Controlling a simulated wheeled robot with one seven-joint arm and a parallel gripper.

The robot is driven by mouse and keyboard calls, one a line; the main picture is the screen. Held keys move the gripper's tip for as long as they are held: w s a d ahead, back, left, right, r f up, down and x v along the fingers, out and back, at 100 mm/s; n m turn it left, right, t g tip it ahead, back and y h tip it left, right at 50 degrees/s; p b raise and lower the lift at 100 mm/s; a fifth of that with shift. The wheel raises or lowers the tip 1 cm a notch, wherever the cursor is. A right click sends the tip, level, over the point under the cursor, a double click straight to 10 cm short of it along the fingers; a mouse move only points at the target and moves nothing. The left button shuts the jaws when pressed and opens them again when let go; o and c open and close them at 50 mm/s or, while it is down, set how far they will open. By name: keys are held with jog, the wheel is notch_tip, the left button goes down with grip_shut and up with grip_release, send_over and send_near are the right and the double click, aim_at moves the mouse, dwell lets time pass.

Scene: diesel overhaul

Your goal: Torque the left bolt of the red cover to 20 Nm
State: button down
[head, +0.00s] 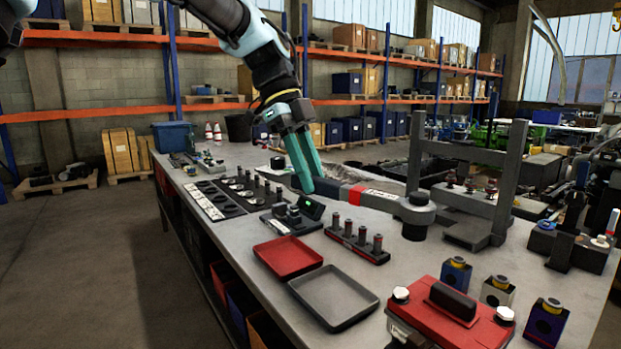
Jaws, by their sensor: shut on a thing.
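The red cover (470,318) sits at the front right of the bench, with a dark raised block on top. Its left bolt (401,294) has a pale head, and a second pale bolt (505,314) is at its right end. My gripper (305,184) is shut on the dark handle of a torque wrench. The wrench (382,199) has a red band and a grey body, and points right to a round dark head (418,209). The head is apart from the red cover, behind it. I cannot tell whether the head touches the bench.
A device with a green display (312,207) and a rack of sockets (357,241) stand near the wrench. A red tray (288,257) and grey tray (333,297) lie in front. A grey frame (507,185) rises behind. Several small blocks (497,290) stand beside the cover.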

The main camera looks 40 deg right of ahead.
jog(key=shift+r, duration=0.1)
jog(key=shift+a, duration=0.1)
jog(key=shift+s+a+b, duration=0.25)
jog(key=shift+a+b, duration=0.05)
jog(key=shift+b, duration=0.15)
jog(key=shift+s+a+b, duration=0.35)
jog(key=shift+s+a, duration=0.25)
jog(key=shift+a, duration=0.25)
jog(key=shift+s+a+b, duration=0.4)
jog(key=shift+s+a, duration=0.15)
jog(key=shift+a, duration=0.25)
jog(key=shift+s+a+b, duration=0.35)
jog(key=shift+s+a, duration=0.25)
jog(key=shift+a, duration=0.25)
